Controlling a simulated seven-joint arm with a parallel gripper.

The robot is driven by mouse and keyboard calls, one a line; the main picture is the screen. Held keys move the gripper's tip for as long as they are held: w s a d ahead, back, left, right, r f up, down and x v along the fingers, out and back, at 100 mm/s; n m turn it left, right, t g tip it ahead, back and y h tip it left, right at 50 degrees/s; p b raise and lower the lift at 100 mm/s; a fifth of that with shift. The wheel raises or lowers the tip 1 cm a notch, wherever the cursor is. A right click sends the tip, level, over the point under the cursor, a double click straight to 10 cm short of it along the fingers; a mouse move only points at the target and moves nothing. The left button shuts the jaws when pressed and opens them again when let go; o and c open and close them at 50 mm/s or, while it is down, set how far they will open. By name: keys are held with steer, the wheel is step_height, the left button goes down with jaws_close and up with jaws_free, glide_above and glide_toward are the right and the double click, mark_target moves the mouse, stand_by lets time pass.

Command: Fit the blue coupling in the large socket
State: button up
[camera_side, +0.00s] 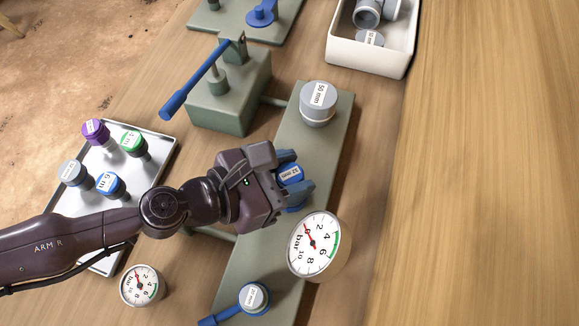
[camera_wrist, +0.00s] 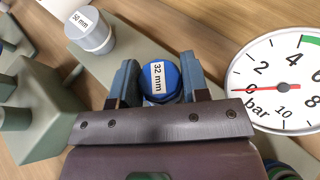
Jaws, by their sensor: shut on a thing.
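The blue coupling (camera_side: 290,173), with a white "32 mm" label, stands over the long green manifold plate (camera_side: 299,142) in the side view. My gripper (camera_side: 298,181) is shut on it, one finger on each side. In the wrist view the coupling (camera_wrist: 163,82) sits between the two blue-grey fingers of my gripper (camera_wrist: 158,66), its labelled top showing. Its lower end is hidden, so I cannot tell whether it is seated in a socket. A grey piece marked "50 mm" (camera_side: 317,103) stands farther up the plate; it also shows in the wrist view (camera_wrist: 90,30).
A round pressure gauge (camera_side: 318,246) stands close to my gripper's right. A white tray (camera_side: 153,150) holds purple, green, grey and blue capped parts. A blue lever (camera_side: 194,80) rises from a green block. A white bin (camera_side: 367,52) holds grey fittings. The table's right side is clear.

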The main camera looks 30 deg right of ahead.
steer(key=shift+f, duration=0.65)
stand_by(0.3)
steer(key=o, duration=1.4)
steer(key=shift+r, duration=3.55)
